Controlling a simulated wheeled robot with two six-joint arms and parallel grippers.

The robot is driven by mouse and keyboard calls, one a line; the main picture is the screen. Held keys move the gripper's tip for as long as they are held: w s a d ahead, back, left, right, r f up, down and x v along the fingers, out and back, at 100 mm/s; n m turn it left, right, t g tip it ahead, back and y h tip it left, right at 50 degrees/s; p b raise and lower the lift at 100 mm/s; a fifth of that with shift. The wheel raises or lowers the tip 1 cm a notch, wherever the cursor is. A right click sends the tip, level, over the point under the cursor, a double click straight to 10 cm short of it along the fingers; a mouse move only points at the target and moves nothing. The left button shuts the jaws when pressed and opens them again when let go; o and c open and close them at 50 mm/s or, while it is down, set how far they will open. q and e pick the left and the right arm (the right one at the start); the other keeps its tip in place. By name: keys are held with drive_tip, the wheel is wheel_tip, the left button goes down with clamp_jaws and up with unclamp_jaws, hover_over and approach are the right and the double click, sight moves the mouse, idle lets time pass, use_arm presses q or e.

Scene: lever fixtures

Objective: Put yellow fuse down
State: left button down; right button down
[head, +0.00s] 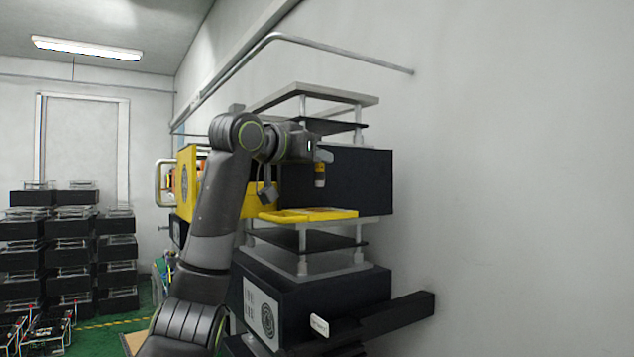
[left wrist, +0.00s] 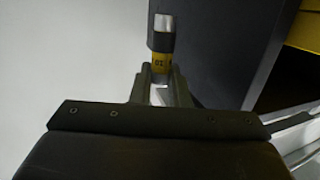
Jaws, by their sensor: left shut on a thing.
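The yellow fuse (head: 320,174) has pale and dark parts around a yellow band. It hangs upright in my left gripper (head: 320,158), beside the dark box and above the yellow tray (head: 308,215). In the left wrist view, the fuse (left wrist: 162,58) stands beyond the two fingertips of my left gripper (left wrist: 158,78), with some marking on its yellow band. The fingers are shut on it. A gap shows between the fuse and the tray. My right gripper is not in view.
A dark box (head: 360,178) stands behind the fuse, with a grey shelf (head: 320,94) above. A black bar (head: 390,318) with a white label juts out low at the right. Stacked dark units (head: 70,250) stand far left. The space right of the fixture is clear.

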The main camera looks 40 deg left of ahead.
sight(317, 181)
use_arm(q)
drive_tip(key=shift+s+f, duration=0.2)
drive_tip(key=shift+f, duration=0.2)
wheel_tip(317, 181, down, 3)
drive_tip(key=shift+d+r, duration=0.1)
drive_tip(key=shift+d, duration=0.05)
drive_tip(key=shift+f, duration=0.4)
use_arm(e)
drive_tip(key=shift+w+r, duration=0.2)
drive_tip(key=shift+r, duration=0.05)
use_arm(q)
drive_tip(key=shift+s, duration=0.1)
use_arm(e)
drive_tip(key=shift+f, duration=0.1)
use_arm(q)
drive_tip(key=shift+f, duration=0.15)
drive_tip(key=c, duration=1.4)
unclamp_jaws()
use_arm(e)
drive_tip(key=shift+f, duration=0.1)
